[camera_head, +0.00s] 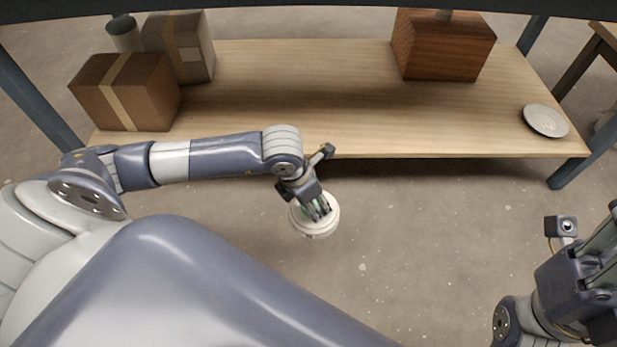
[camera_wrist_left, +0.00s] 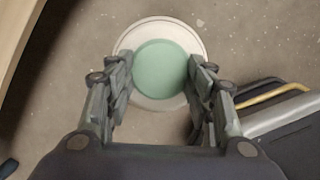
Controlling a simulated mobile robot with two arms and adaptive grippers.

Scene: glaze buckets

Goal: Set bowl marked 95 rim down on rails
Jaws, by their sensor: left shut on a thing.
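My left gripper (camera_head: 318,210) is shut on a round white bowl (camera_head: 318,231), held over the bare floor in front of the low wooden shelf. In the left wrist view the bowl (camera_wrist_left: 160,99) shows as a white ring around a pale green disc. The fingers of the left gripper (camera_wrist_left: 160,75) lie on either side of it. No number can be read on it. My right gripper (camera_head: 598,265) is at the lower right, partly cut off by the picture edge, and its jaw state is unclear. No rails can be made out.
The wooden shelf (camera_head: 300,100) carries cardboard boxes (camera_head: 125,92) at the left, a brown wooden box (camera_head: 442,46) at the back right and a pale round disc (camera_head: 545,121) with a faint mark at the right end. Its middle is clear. Blue-grey legs (camera_head: 38,103) stand at its corners.

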